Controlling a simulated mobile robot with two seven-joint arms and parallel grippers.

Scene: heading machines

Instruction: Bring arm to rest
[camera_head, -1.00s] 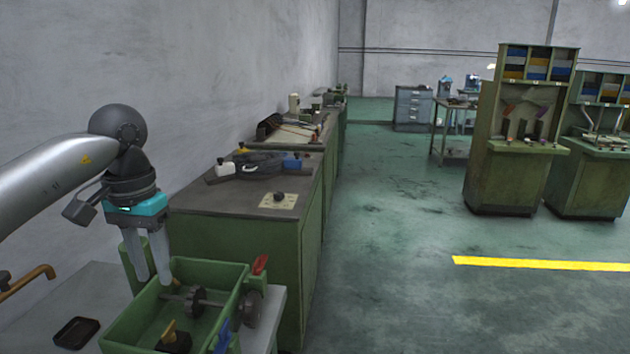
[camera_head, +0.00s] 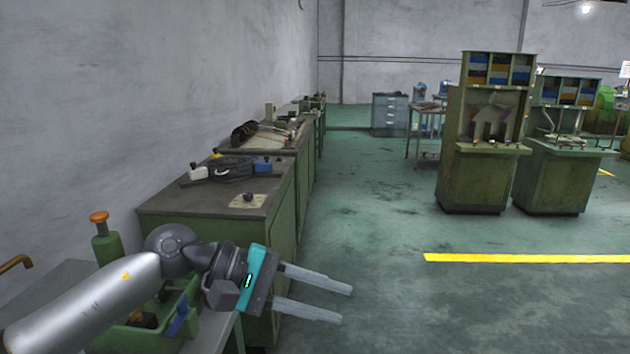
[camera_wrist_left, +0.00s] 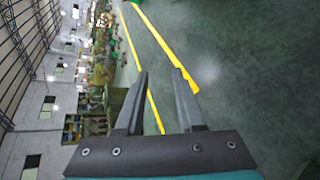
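My left gripper (camera_head: 346,305) is in front of the green bin in the head view, with its two fingers apart and pointing right over the floor. Nothing shows between the fingers. The left wrist view also shows the open fingers (camera_wrist_left: 165,82), with floor and yellow lines beyond. My left arm (camera_head: 95,300) comes in from the lower left, bent at a grey joint. My right gripper is not in either view.
A green bin (camera_head: 125,338) stands on a grey table (camera_head: 60,290), partly hidden by my arm. A green bottle with an orange cap (camera_head: 107,242) is behind it. A green cabinet (camera_head: 155,205) runs along the wall. Open green floor (camera_head: 375,240) lies to the right.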

